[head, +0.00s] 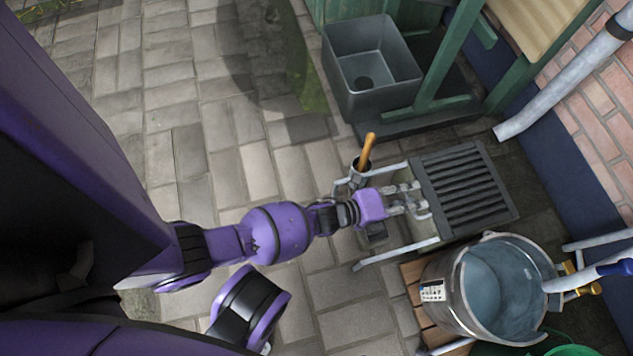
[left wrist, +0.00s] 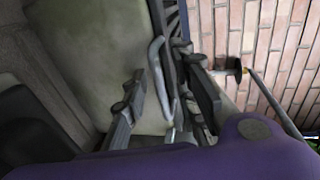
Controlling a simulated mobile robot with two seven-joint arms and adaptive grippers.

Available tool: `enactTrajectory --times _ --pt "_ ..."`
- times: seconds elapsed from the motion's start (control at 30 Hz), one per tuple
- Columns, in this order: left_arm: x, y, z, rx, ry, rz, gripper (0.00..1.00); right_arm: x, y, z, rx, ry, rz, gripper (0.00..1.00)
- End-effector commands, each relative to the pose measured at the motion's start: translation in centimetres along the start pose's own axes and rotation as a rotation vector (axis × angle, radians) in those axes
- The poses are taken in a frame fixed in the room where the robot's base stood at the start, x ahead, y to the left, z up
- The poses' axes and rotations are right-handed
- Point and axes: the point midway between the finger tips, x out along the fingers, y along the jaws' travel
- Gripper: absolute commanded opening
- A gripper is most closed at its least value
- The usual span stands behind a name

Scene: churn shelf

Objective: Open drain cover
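The drain cover looks to be the dark slatted grate (head: 466,188) lying flat in the paving, right of my left gripper (head: 410,199). Pale metal rails run from its left side, with a light plate between them. In the left wrist view a bent metal handle (left wrist: 158,75) stands over a pale plate (left wrist: 115,40). The fingers of my left gripper (left wrist: 165,66) are spread, one on each side of this handle. Whether either finger touches it I cannot tell. Part of the grate's edge shows at the top of that view. My right gripper is out of view.
A grey basin (head: 372,68) stands above the grate by a green wooden frame. A metal bucket (head: 497,290) stands close below. A wooden-handled tool (head: 367,152) is upright beside my left wrist. A brick wall and downpipe (head: 565,85) bound the right. Paving at left is clear.

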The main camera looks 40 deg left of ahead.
Motion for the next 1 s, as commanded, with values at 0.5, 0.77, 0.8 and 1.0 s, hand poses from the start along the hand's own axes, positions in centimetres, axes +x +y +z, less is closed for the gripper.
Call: enactTrajectory --times 0.5,0.77,0.8,1.0 --pt "0.0 0.1 0.0 -0.001 0.0 0.003 0.0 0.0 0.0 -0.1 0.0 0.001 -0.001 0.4" --pt "-0.1 0.3 0.0 -0.003 -0.001 0.008 0.0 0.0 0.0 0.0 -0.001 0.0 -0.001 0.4" --pt "-0.3 0.4 0.0 -0.003 -0.001 0.009 0.0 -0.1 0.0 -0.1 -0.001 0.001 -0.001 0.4" --pt "-2.6 1.0 -0.1 -0.005 -0.002 0.014 0.0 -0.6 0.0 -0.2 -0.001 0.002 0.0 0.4"
